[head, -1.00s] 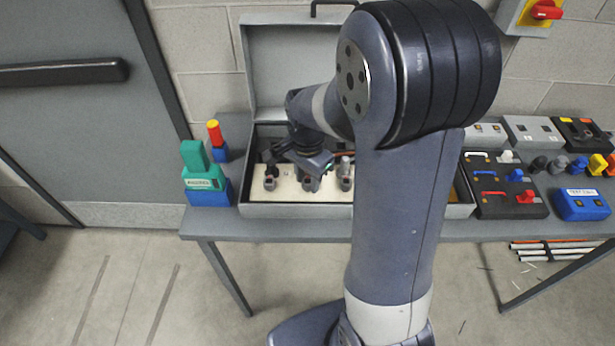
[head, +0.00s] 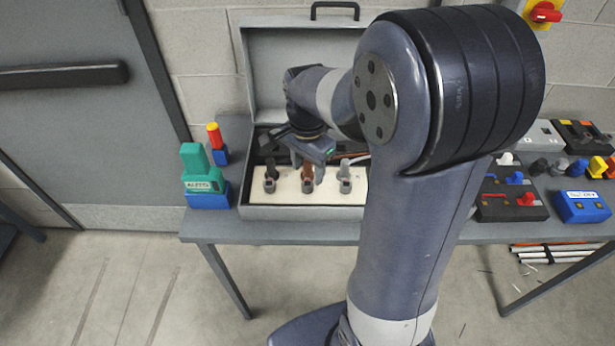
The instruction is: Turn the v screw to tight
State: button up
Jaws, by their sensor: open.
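An open grey box (head: 300,212) on the bench holds a white panel (head: 325,197). Three dark screw terminals stand in a row on it: left (head: 270,185), middle (head: 307,185) and right (head: 345,187). A black, a brown and a grey lead run into them from behind. The letters are too small to read, so I cannot tell the v screw by its label. My gripper (head: 309,168) is open and points down above and just behind the middle terminal, apart from the panel as far as I see. Its fingertips are small and partly blend with the leads.
A green block (head: 197,165) on a blue base and a red-and-yellow knob piece (head: 215,140) stand left of the box. Black control boxes (head: 510,205) and a blue box (head: 580,206) stand at right. The raised lid (head: 300,75) is behind. My arm hides the box's right end.

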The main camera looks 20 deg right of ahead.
aim_at(308, 186)
notch_tip(308, 186, up, 6)
dwell(0.5)
notch_tip(308, 186, down, 11)
jog(key=shift+f, duration=0.1)
dwell(0.4)
jog(key=shift+r, duration=0.2)
